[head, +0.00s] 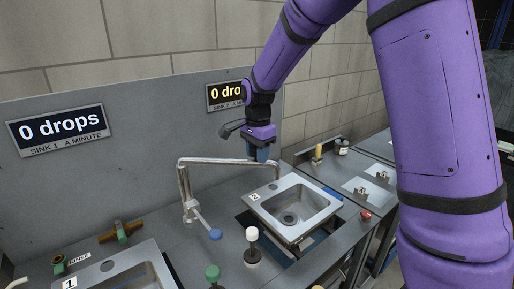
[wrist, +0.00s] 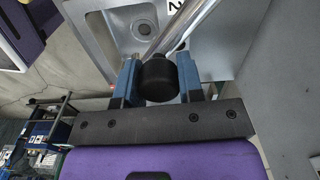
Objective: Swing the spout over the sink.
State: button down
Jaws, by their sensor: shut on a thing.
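The metal spout (head: 215,161) rises from its base on the counter and runs level to the right, towards the back left corner of sink 2 (head: 262,210). My gripper (head: 263,154) is at the spout's far end, pointing down. In the wrist view my gripper (wrist: 158,75) has its blue fingers on both sides of the spout's black end piece (wrist: 158,82). The spout's pipe (wrist: 184,28) crosses the sink's rim there, and the basin with its drain (wrist: 144,27) lies beyond.
A blue-tipped lever (head: 215,234) sticks out at the spout's base. A white knob (head: 251,234) and a green knob (head: 212,272) stand in front. Sink 1 (head: 120,272) is at lower left. A grey back panel (head: 130,170) stands behind the spout.

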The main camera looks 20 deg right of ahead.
jog(key=shift+s+a, duration=0.25)
jog(key=shift+s, duration=0.2)
jog(key=c, duration=0.7)
grip_release()
jog(key=shift+c, duration=0.2)
notch_tip(320, 180, up, 10)
jog(key=shift+r, duration=0.45)
